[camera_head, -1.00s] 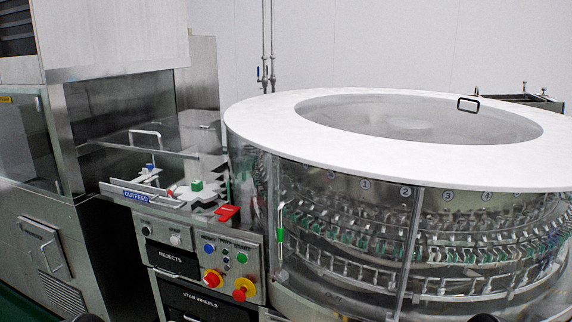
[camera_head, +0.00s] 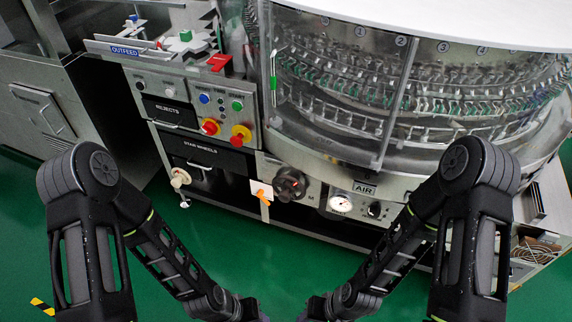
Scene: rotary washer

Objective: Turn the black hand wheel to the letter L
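The black hand wheel (camera_head: 290,184) is on the lower front panel of the washer, left of the gauge. A letter M shows just right of it; I cannot make out a letter L. The wheel's pointer or mark is too small to tell. My two arms come in from the left and right and run down to the bottom edge, in front of the panel and apart from the wheel. Both grippers are cut off below the frame, so their fingers are hidden.
Left of the wheel is an orange handle (camera_head: 263,196) on a white plate. Right of it are a round gauge (camera_head: 341,203) and the AIR label (camera_head: 364,189). Green floor (camera_head: 215,235) lies in front.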

